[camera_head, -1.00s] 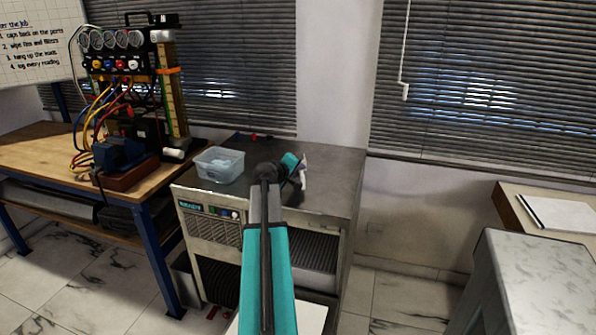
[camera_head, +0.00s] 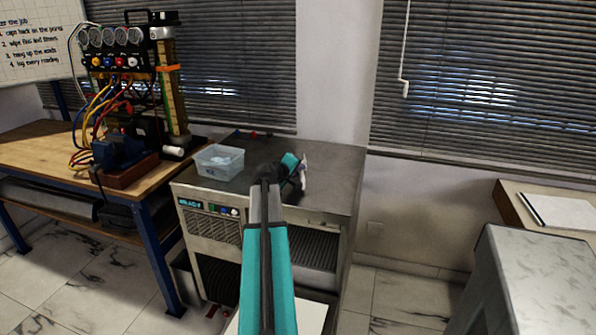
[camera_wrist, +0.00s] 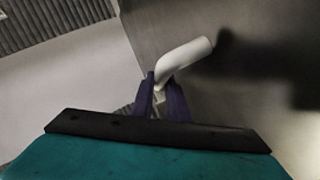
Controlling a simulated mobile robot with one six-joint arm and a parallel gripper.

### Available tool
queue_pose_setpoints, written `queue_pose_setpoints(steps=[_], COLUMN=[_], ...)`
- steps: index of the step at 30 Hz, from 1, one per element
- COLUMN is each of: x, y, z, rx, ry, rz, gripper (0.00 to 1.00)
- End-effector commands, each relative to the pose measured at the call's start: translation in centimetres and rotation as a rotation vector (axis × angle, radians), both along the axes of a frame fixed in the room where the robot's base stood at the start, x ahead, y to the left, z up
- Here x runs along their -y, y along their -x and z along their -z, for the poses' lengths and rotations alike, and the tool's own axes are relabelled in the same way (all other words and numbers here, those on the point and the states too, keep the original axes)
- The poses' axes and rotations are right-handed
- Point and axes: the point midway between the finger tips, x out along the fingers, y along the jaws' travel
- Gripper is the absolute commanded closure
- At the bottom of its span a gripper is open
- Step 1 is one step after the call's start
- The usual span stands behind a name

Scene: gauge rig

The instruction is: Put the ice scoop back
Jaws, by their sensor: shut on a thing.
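My gripper (camera_wrist: 160,100) has purple fingers that are shut on a white, bent, rod-like piece (camera_wrist: 185,62). This looks like the ice scoop's handle; the scoop's bowl cannot be made out. In the head view my gripper (camera_head: 302,178) is above the right part of the steel machine top (camera_head: 328,205), with a small white bit of the held piece showing. My arm hides part of the area. A clear plastic tub (camera_head: 219,164) with pale contents stands on the machine top, left of my gripper.
The machine front has a control panel (camera_head: 207,208) and an open bay (camera_head: 315,250). A wooden bench (camera_head: 40,150) with a gauge rig (camera_head: 125,70) stands at left. A grey block (camera_head: 535,270) and a desk with papers (camera_head: 560,212) stand at right. The machine top's right side is mostly bare.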

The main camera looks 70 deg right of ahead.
Motion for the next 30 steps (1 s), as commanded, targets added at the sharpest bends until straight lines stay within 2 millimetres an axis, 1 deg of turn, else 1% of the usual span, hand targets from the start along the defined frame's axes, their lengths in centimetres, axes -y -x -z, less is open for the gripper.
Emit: queue_pose_setpoints(steps=[5, 6, 8, 9, 22, 26, 30], x=[0.0, 0.0, 0.0, 0.0, -0.3, -1.0, -2.1], y=[0.0, 0.0, 0.0, 0.0, 0.0, -0.1, -0.1], z=[0.3, 0.2, 0.2, 0.2, 0.1, -0.1, -0.6], rx=[0.000, 0.000, 0.000, 0.000, 0.000, 0.000, 0.000], ry=[0.000, 0.000, 0.000, 0.000, 0.000, 0.000, 0.000], rz=[0.000, 0.000, 0.000, 0.000, 0.000, 0.000, -0.001], gripper=[1.00, 0.81, 0.71, 0.64, 0.64, 0.64, 0.64])
